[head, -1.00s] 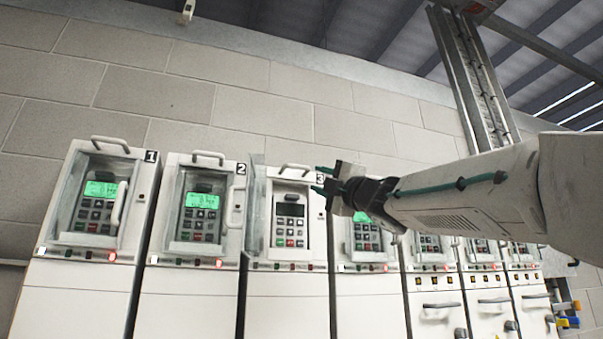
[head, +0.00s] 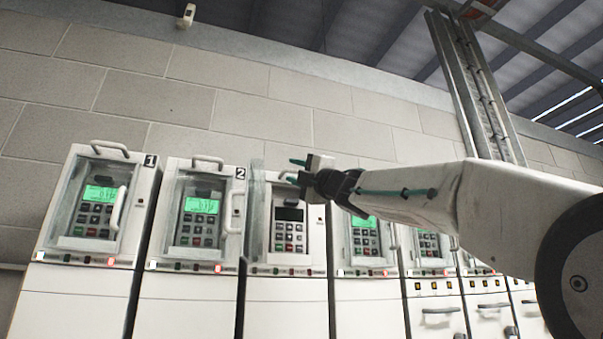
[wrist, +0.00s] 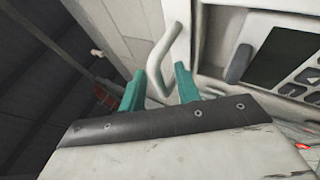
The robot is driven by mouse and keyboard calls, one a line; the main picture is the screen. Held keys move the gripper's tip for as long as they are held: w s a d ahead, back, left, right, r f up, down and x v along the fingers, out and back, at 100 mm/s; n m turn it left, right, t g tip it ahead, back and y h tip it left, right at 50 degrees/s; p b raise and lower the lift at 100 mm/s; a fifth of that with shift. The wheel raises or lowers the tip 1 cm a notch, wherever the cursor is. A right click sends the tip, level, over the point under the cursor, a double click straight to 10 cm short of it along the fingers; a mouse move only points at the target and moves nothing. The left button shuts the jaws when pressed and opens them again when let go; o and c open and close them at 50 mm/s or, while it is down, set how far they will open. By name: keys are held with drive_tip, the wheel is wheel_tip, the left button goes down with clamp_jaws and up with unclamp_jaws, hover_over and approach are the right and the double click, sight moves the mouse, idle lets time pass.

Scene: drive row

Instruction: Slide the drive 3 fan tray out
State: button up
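Drive 3 (head: 287,260) is the third cabinet from the left. Its display is dark and its clear cover (head: 256,215) stands swung open to the left. A pale bar handle is on its top edge, mostly behind my gripper in the head view; it shows clearly in the wrist view as the handle (wrist: 168,62). My gripper (head: 296,171) is at that top handle. In the wrist view my gripper (wrist: 159,80) has its two teal fingers apart, with the lower end of the handle between them and gaps visible. I cannot tell whether a finger touches it.
Drive 1 (head: 95,215) and drive 2 (head: 198,215) stand to the left with lit green displays and closed covers. More cabinets continue to the right beneath my arm. A block wall (head: 240,105) rises behind the row. A vertical metal cable ladder (head: 475,90) is at right.

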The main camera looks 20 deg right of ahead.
clamp_jaws()
drive_tip(key=s, duration=0.5)
drive_tip(key=shift+s, duration=0.4)
unclamp_jaws()
drive_tip(key=v, duration=0.7)
drive_tip(key=shift+s+d+f, duration=0.2)
drive_tip(key=shift+s+d, duration=0.05)
drive_tip(key=shift+s, duration=0.05)
